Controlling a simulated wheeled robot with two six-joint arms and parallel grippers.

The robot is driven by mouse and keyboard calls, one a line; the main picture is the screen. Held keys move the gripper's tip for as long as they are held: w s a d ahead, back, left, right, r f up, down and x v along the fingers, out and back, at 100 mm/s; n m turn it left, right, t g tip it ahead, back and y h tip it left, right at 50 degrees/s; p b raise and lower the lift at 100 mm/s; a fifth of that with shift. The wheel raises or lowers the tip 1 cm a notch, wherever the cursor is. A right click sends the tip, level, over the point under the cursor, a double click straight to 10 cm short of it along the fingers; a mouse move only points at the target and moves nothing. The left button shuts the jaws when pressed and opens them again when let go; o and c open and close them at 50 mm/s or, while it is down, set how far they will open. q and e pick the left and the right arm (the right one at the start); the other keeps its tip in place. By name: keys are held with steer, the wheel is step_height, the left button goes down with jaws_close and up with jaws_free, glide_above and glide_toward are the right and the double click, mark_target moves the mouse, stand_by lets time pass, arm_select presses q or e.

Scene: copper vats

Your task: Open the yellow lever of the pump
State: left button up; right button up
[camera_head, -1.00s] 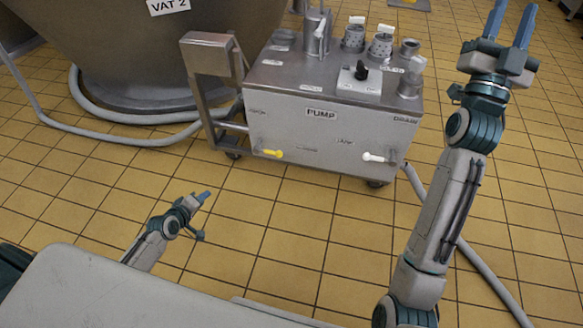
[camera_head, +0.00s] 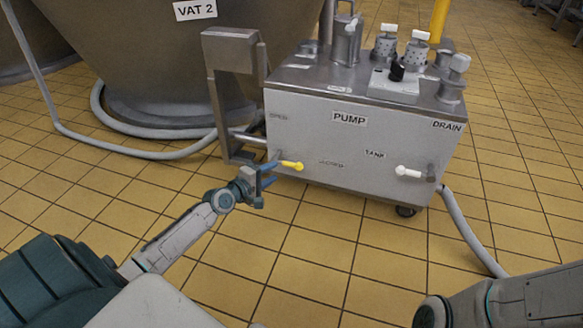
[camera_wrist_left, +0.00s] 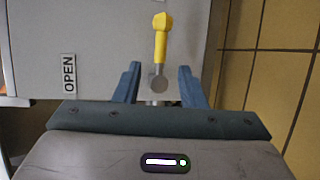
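The pump (camera_head: 345,135) is a grey metal cart with a white front panel. Its yellow lever (camera_head: 292,165) sits low at the left of that panel and points right in the head view. In the left wrist view the yellow lever (camera_wrist_left: 161,38) points up the picture, with its metal pivot between the finger tips. My left gripper (camera_head: 268,174) is at the lever's base; in the wrist view its blue fingers (camera_wrist_left: 157,88) are apart, one on each side of the pivot, with gaps. My right arm (camera_head: 500,303) shows at the lower right; its gripper is out of view.
An OPEN label (camera_wrist_left: 69,74) is on the panel beside the lever. A white lever (camera_head: 408,172) sits at the panel's right. A hose (camera_head: 470,232) runs from the pump's right side. VAT 2 (camera_head: 150,60) stands behind at left. Tiled floor in front is clear.

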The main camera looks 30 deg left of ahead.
mark_target(286, 165)
arm_select(q)
steer(key=b+x, duration=0.3)
steer(key=x, duration=0.5)
steer(key=shift+w+f, duration=0.15)
steer(key=shift+c, duration=0.5)
jaws_close()
